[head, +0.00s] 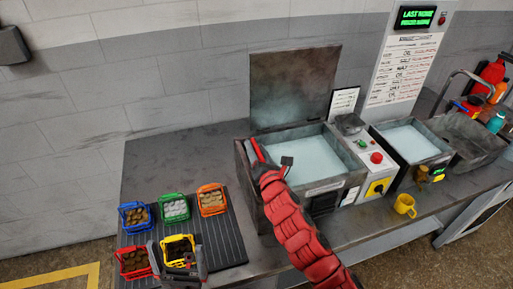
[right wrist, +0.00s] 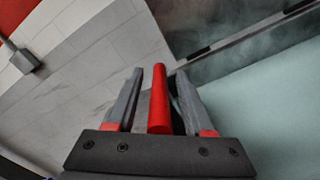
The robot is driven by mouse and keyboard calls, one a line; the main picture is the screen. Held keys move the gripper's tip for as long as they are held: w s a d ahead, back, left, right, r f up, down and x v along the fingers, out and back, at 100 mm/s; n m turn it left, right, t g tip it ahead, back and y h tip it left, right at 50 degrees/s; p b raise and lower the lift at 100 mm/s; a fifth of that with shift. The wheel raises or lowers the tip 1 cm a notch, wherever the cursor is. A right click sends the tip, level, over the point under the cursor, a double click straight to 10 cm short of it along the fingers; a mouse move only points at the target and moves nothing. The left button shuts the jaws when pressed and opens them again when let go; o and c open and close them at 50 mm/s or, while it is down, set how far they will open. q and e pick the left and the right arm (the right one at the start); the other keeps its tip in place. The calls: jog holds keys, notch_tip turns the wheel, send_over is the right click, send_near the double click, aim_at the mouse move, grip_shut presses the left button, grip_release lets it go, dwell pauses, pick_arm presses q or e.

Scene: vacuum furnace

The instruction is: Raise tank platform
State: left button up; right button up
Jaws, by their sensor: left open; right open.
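An open tank (head: 338,197) filled with pale liquid stands on the bench, its dark lid raised at the back. A red handle (head: 256,149) rises at the tank's left rim; it also shows in the right wrist view (right wrist: 158,98). My right gripper (right wrist: 157,90) is open, with a finger on each side of the red handle. I cannot tell whether either finger touches it. No platform is visible in the liquid. My left gripper (head: 177,257) is open, low over the dark mat by the yellow basket (head: 178,242).
Blue, green, orange and red baskets of parts sit on the ribbed mat (head: 228,235). A control box (head: 370,165) with a red button and yellow switch stands right of the tank. Beyond it are a second tank (head: 412,143) and a yellow mug (head: 404,204).

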grip_shut()
jog(key=shift+r, duration=0.15)
dwell(1.3)
